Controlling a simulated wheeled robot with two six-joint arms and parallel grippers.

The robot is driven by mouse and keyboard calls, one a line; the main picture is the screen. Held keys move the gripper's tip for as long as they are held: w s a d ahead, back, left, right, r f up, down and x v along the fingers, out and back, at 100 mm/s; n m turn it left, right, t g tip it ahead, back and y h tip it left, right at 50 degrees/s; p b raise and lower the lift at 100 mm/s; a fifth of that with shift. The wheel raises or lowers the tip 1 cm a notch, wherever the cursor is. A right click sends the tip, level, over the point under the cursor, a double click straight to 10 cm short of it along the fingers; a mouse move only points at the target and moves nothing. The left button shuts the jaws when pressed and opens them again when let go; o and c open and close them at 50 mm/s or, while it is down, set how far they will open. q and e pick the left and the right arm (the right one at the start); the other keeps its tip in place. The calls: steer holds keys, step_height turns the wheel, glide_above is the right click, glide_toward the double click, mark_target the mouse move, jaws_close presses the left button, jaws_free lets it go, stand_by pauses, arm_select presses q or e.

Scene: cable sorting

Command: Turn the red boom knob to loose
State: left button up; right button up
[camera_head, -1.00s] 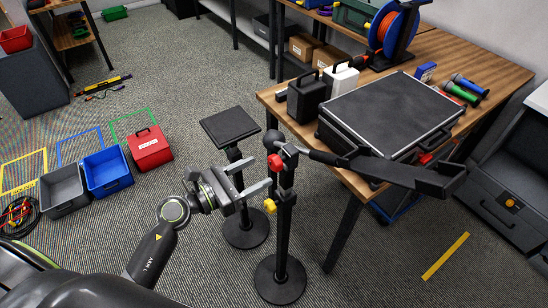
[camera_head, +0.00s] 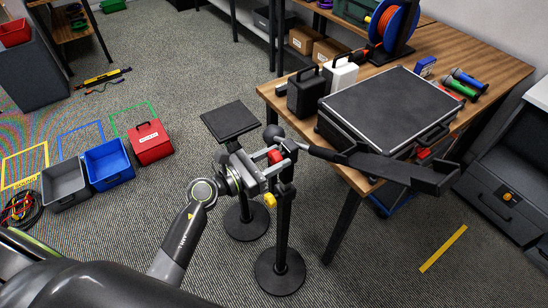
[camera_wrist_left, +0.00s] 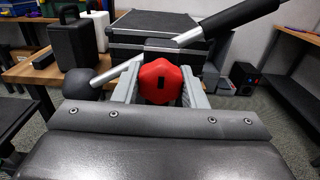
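The red boom knob (camera_head: 275,156) is on the upper part of a black stand (camera_head: 282,220) with a round base. In the left wrist view the knob (camera_wrist_left: 160,82) is a faceted red piece with a dark slot, facing me. My left gripper (camera_head: 279,158) is at the knob, with one finger on each side of it. The fingers are spread; I cannot tell whether they touch it. The black boom (camera_head: 345,157) crosses the top of the stand, with a ball end (camera_head: 273,134) on the left. My right gripper is not in view.
The wooden table (camera_head: 440,60) behind the boom holds a large black case (camera_head: 385,105) and two small cases. A second stand with a flat top (camera_head: 230,120) is close by on the left. A yellow knob (camera_head: 268,199) sits lower. Floor in front is clear.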

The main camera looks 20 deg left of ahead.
arm_select(q)
steer(key=shift+c, duration=1.2)
steer(key=shift+r+n+p, duration=0.15)
steer(key=shift+n+p, duration=0.95)
steer(key=shift+n, duration=0.1)
steer(key=n+p, duration=0.5)
steer(key=n, duration=0.1)
steer(key=n+p, duration=0.4)
steer(key=n, duration=0.1)
steer(key=shift+n, duration=0.4)
steer(key=shift+n+p, duration=1.15)
steer(key=shift+n, duration=0.65)
